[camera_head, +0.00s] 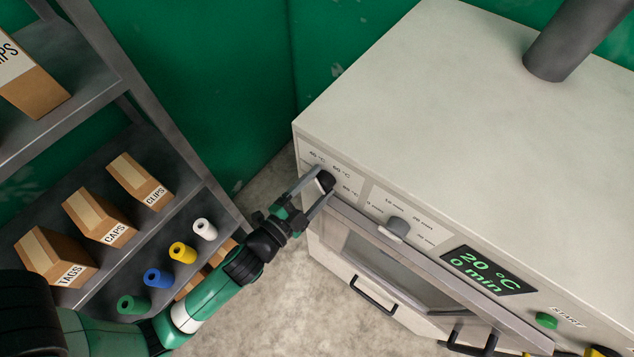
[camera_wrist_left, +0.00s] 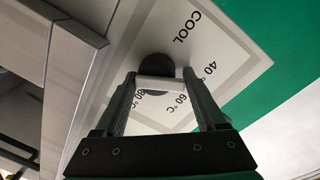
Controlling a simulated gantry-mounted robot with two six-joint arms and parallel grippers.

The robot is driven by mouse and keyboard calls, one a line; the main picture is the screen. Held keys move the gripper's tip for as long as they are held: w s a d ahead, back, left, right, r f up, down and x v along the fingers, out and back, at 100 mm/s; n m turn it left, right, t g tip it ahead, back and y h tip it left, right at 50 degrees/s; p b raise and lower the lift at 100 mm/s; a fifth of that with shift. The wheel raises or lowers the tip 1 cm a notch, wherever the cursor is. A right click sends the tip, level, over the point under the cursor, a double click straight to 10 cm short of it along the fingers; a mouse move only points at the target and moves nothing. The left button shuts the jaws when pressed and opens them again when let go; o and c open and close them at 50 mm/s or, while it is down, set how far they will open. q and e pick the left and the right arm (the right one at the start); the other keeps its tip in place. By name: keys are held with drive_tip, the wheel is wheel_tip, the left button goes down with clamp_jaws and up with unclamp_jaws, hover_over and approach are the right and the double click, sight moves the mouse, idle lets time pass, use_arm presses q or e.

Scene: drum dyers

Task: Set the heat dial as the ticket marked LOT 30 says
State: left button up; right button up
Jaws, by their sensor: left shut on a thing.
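The heat dial (camera_head: 326,181) is a dark round knob at the left end of the pale dryer's (camera_head: 450,100) front panel. My left gripper (camera_head: 322,184) is shut on it, one finger on each side. In the left wrist view the dark dial (camera_wrist_left: 155,66) shows beyond a light bar between the fingers. Around it are the marks COOL, 40 °C, 60 °C and a partly hidden higher mark. I cannot tell which mark the dial points at. The display (camera_head: 487,270) reads 20 °C and 0 min. No ticket marked LOT 30 shows. My right gripper is out of view.
A second dial (camera_head: 398,226) with minute marks sits right of the heat dial, above the door (camera_head: 375,262). A green START button (camera_head: 546,320) is farther right. A grey shelf (camera_head: 125,75) with boxes and coloured rolls stands at left.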

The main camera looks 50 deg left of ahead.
use_arm(q)
drive_tip(key=shift+f, duration=0.35)
drive_tip(key=o, duration=1.1)
drive_tip(key=shift+d, duration=0.2)
drive_tip(key=shift+r, duration=0.2)
drive_tip(key=b+v, duration=0.4)
drive_tip(key=v, duration=0.7)
drive_tip(key=shift+s+b, duration=0.25)
drive_tip(key=shift+b, duration=0.15)
